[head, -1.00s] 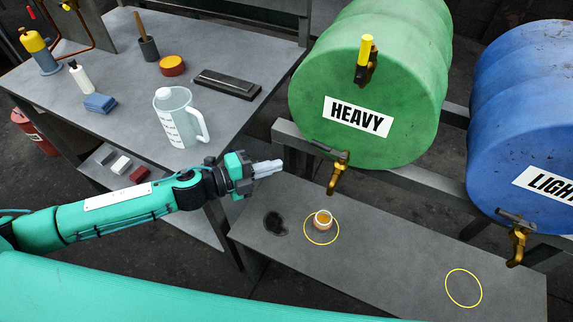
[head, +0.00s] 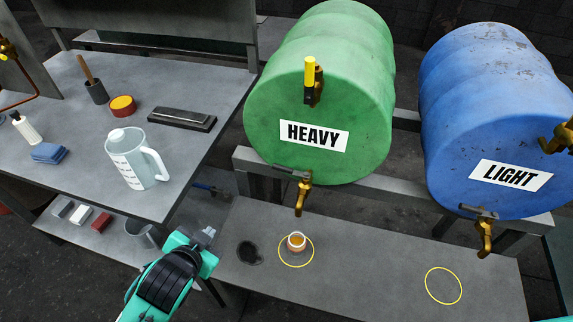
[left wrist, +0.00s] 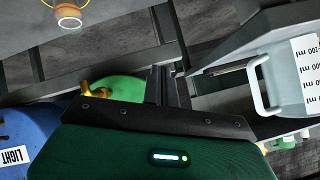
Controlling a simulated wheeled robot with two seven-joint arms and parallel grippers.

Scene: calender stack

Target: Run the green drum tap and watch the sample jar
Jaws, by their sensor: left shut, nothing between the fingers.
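The green drum (head: 345,150), labelled HEAVY, lies on a rack. Its brass lower tap (head: 303,196) has a dark handle and points down; I see no stream from it. The small sample jar (head: 296,242), with amber contents, stands upright inside a yellow ring on the bench below the tap. Its fill level is too small to read. In the left wrist view the jar (left wrist: 69,17) shows at the top left, and part of the green drum (left wrist: 122,89) shows below it. My left gripper (head: 207,234) is shut and empty, left of the jar and apart from it. My right gripper is not seen.
A blue drum (head: 455,130) labelled LIGHT lies to the right, its tap (head: 484,236) near an empty yellow ring (head: 443,286). A dark stain (head: 249,253) marks the bench left of the jar. A measuring jug (head: 130,165) stands on the left table. The bench between the rings is clear.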

